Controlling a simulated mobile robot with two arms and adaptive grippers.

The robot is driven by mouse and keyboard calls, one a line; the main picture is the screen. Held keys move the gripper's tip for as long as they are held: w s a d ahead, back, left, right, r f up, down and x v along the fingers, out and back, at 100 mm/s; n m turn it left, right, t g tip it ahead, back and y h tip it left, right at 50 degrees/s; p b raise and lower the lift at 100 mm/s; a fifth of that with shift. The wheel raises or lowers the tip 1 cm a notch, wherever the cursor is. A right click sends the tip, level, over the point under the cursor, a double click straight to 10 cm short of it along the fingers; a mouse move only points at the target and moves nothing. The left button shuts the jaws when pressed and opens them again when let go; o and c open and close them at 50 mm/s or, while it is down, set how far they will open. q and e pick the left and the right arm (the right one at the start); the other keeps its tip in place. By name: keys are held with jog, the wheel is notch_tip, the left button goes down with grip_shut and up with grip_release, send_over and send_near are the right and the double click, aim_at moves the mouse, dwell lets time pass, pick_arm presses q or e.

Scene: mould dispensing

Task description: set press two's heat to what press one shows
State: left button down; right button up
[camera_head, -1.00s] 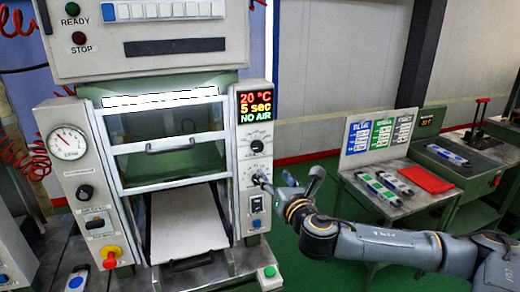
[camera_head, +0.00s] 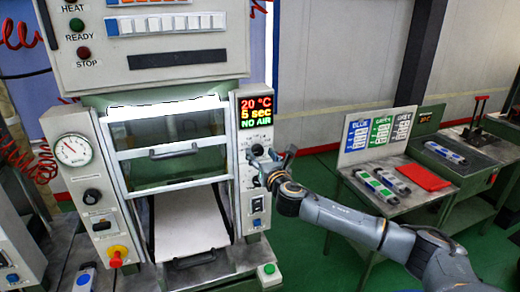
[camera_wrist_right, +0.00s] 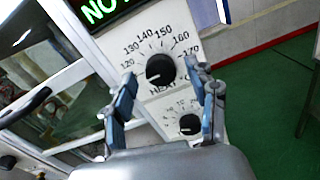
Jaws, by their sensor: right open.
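A press (camera_head: 165,75) faces me; I see no number on it. Its display (camera_head: 256,112) reads 20 °C, 5 sec, NO AIR. The black heat knob (camera_wrist_right: 160,70), on a dial marked about 120 to 170, is on the right panel; its pointer is hard to read. A second, smaller knob (camera_wrist_right: 189,124) sits below it. My right gripper (camera_head: 267,160) is at this panel, partly covering the knobs in the head view. In the wrist view its fingers (camera_wrist_right: 166,105) are spread apart, with the heat knob seen beyond and between them, ungrasped. My left gripper is not in view.
A pressure gauge (camera_head: 74,150) and a red-yellow button (camera_head: 117,255) are on the press's left panel. To the right, a table holds a BLUE/GREEN/GREY board (camera_head: 378,132) and a red cloth (camera_head: 428,177).

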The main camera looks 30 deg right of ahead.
jog(key=shift+w+d, duration=0.15)
jog(key=shift+w, duration=0.5)
jog(key=shift+c, duration=0.2)
jog(key=c, duration=1.1)
